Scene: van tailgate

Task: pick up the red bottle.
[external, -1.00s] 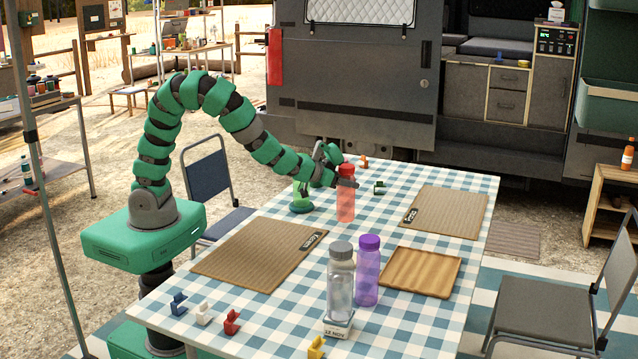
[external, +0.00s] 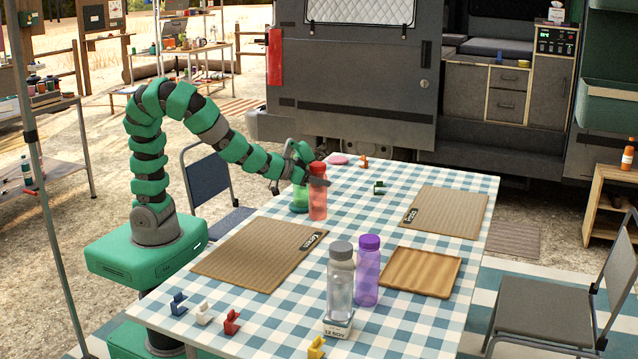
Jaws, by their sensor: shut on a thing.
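The red bottle (external: 318,203) is translucent with a red cap and is upright near the far left part of the checked table. My gripper (external: 316,181) is shut on it just below the cap. A translucent green item (external: 300,198) stands directly behind and left of the red bottle, partly hidden by it and by my gripper. I cannot tell clearly whether the bottle's base touches the table.
A grey-capped clear bottle (external: 340,283) and a purple bottle (external: 367,272) stand near the front. Woven mats (external: 240,258) (external: 445,212) and a wooden tray (external: 428,289) lie on the table. Small coloured clips (external: 232,322) line the front left edge. The table's middle is clear.

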